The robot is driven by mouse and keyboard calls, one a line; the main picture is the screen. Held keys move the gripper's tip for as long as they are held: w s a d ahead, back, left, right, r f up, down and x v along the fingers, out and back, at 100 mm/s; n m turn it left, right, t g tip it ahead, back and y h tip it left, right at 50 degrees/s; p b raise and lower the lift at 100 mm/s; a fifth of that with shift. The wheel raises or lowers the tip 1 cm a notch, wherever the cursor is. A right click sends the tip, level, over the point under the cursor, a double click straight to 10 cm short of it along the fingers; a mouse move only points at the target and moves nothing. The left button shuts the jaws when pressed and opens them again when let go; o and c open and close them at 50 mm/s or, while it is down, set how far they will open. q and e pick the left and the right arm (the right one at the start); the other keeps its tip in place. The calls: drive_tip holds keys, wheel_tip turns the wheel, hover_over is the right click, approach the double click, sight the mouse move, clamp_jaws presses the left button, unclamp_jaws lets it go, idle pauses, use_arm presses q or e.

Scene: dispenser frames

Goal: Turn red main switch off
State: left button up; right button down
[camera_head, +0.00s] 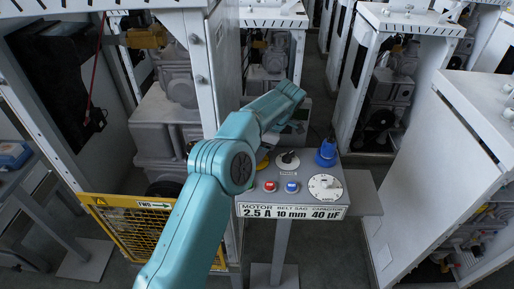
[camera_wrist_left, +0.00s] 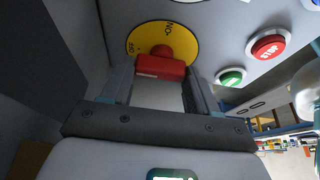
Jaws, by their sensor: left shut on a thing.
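The red main switch (camera_wrist_left: 160,66) sits on a round yellow plate (camera_wrist_left: 186,44) marked ON and OFF in the left wrist view. The OFF mark is at the plate's left and the ON mark is near its top. My left gripper (camera_wrist_left: 158,88) is shut on the red handle, with one finger at each side. In the head view my left arm reaches from the bottom to the middle, and the left gripper (camera_head: 292,126) is partly hidden at its far end. The red switch is not visible there. My right gripper is not in view.
A red STOP button (camera_wrist_left: 268,45) and a green button (camera_wrist_left: 230,77) lie right of the switch. In the head view a control box (camera_head: 330,199) with red and blue buttons, a dial and a blue connector stands close right of my arm. Machine frames (camera_head: 398,30) stand around.

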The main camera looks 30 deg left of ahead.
use_arm(q)
drive_tip(key=shift+w+r, duration=0.1)
drive_tip(key=shift+r, duration=0.1)
drive_tip(key=o, duration=1.1)
drive_tip(key=shift+d, duration=0.15)
drive_tip(key=shift+c, duration=0.2)
drive_tip(key=shift+f, duration=0.1)
